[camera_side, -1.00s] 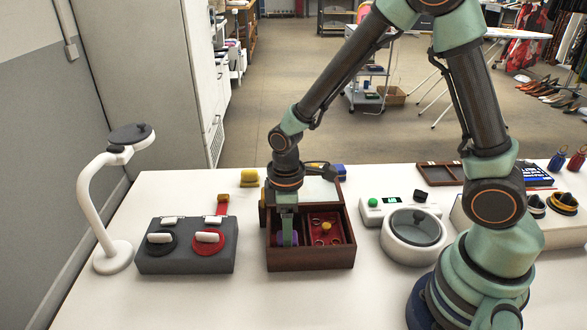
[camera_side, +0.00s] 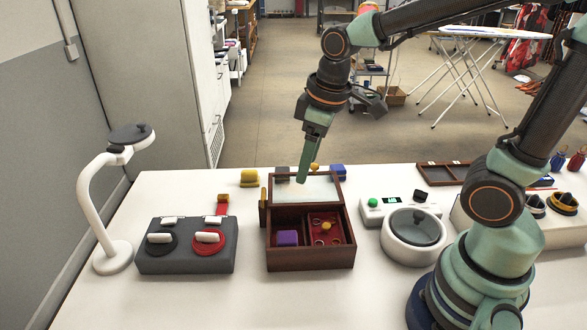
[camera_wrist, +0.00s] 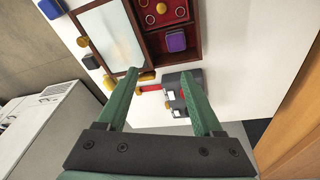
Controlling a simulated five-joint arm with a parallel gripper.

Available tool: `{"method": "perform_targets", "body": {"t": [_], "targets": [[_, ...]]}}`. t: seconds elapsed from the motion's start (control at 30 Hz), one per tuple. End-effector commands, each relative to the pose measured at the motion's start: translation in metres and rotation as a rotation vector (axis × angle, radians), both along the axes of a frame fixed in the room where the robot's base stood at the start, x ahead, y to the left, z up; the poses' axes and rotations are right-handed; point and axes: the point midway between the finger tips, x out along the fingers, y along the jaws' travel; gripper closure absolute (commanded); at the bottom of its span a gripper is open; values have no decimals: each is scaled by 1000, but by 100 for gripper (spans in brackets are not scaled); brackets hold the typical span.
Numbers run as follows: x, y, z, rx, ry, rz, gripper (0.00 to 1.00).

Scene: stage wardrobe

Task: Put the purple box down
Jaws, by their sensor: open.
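The purple box (camera_side: 287,238) sits in the left compartment of an open dark wooden case (camera_side: 310,258) on the white table. It also shows in the wrist view (camera_wrist: 176,41), inside the case. My gripper (camera_side: 303,178) is in the air above and behind the case, near its raised, mirrored lid (camera_side: 308,187), apart from the box. In the wrist view my gripper (camera_wrist: 167,88) has its two green fingers spread with nothing between them.
Rings and a yellow piece (camera_side: 326,226) lie in the case's red-lined right compartment. A round white device (camera_side: 413,237) is to the right. The table front is clear.

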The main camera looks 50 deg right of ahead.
Motion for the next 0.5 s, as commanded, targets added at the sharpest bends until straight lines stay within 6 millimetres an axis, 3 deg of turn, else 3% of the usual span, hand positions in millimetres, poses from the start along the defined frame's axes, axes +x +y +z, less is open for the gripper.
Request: {"method": "perform_targets", "body": {"t": [0.2,0.5], "targets": [[-25,-24,34,71,-164,-253,32],[-40,-37,46,124,-256,-403,32]]}}
